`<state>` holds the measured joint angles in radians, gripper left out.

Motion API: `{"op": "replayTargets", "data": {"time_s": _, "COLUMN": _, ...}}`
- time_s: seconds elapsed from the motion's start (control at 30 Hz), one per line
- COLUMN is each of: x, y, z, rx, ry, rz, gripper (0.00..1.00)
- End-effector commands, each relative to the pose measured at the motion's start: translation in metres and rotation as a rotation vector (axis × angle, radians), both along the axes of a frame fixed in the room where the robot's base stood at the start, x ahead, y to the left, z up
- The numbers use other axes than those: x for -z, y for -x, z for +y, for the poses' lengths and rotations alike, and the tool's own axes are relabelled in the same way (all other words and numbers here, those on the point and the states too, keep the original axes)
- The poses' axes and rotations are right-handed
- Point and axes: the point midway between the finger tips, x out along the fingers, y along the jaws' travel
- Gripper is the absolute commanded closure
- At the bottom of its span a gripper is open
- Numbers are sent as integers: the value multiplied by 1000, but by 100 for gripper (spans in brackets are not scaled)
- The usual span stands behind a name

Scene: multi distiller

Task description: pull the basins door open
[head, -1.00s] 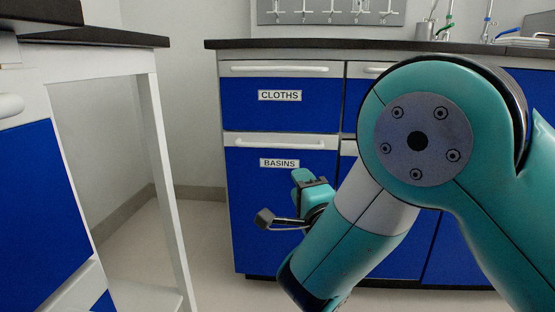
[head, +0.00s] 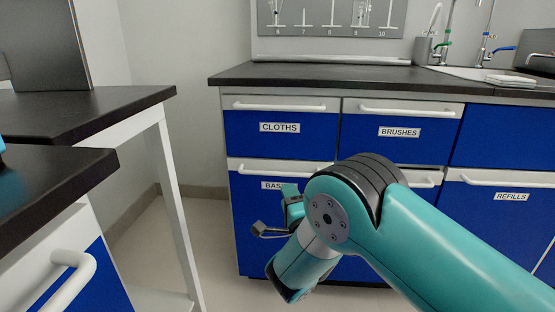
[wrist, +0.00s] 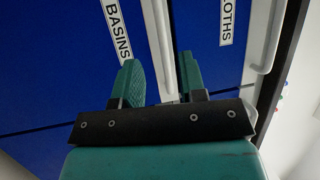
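The blue basins door (head: 248,215) is shut, below the cloths drawer, with a white bar handle (head: 285,168) along its top. Its label is partly hidden behind my arm in the head view. In the wrist view the door (wrist: 60,60) shows its full BASINS label (wrist: 117,28) and its handle (wrist: 158,38). My gripper (head: 282,210) is in front of the door, below the handle in the head view. In the wrist view my gripper (wrist: 160,80) is open, and the handle runs up from the gap between its fingers. I cannot tell whether they touch it.
The cloths drawer (head: 275,145) and brushes drawer (head: 400,148) are shut under a black worktop (head: 370,82). The refills door (head: 490,225) is at right. A black-topped bench (head: 100,118) stands at left, with free floor (head: 155,240) between.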

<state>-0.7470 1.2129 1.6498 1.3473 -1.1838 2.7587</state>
Motion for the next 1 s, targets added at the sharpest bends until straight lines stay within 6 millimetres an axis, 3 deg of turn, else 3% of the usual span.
{"op": "replayTargets", "data": {"time_s": 0.03, "x": -8, "y": -3, "z": 1, "rx": 0, "ry": 1, "rz": 0, "gripper": 62}}
{"op": "replayTargets", "data": {"time_s": 0.17, "x": -10, "y": -11, "z": 4, "rx": -1, "ry": 0, "rz": -1, "gripper": 62}}
{"op": "replayTargets", "data": {"time_s": 0.4, "x": -17, "y": -41, "z": 15, "rx": -1, "ry": -3, "rz": -2, "gripper": 62}}
{"op": "replayTargets", "data": {"time_s": 0.7, "x": -14, "y": -77, "z": 28, "rx": 3, "ry": -5, "rz": -2, "gripper": 62}}
{"op": "replayTargets", "data": {"time_s": 1.0, "x": -18, "y": -91, "z": 35, "rx": -1, "ry": 0, "rz": -2, "gripper": 62}}
